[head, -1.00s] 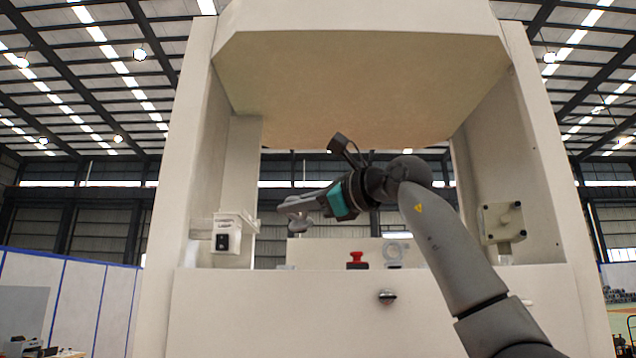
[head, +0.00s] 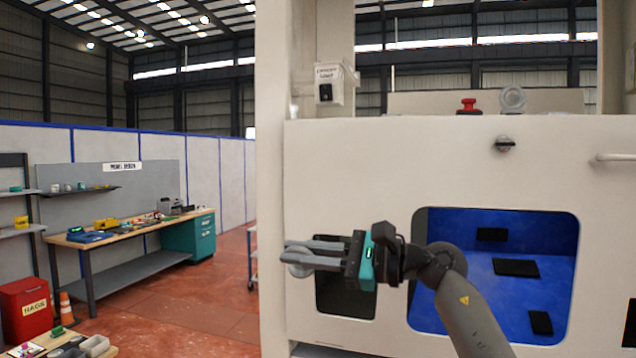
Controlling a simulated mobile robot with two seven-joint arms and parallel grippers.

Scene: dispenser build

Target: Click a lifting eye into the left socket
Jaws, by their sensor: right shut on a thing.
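My right gripper (head: 290,254) points left in front of the white dispenser body (head: 390,165). It is shut on a small grey piece, probably a lifting eye (head: 299,270), which shows only partly below the fingers. Another grey ring-shaped lifting eye (head: 512,97) stands upright on the dispenser's top ledge, right of a red knob (head: 468,104). I cannot make out the left socket. My left gripper is out of view.
A dark opening (head: 345,303) lies behind my gripper, and a blue-lined recess (head: 470,225) is right of it. A labelled box (head: 333,88) is on the left post.

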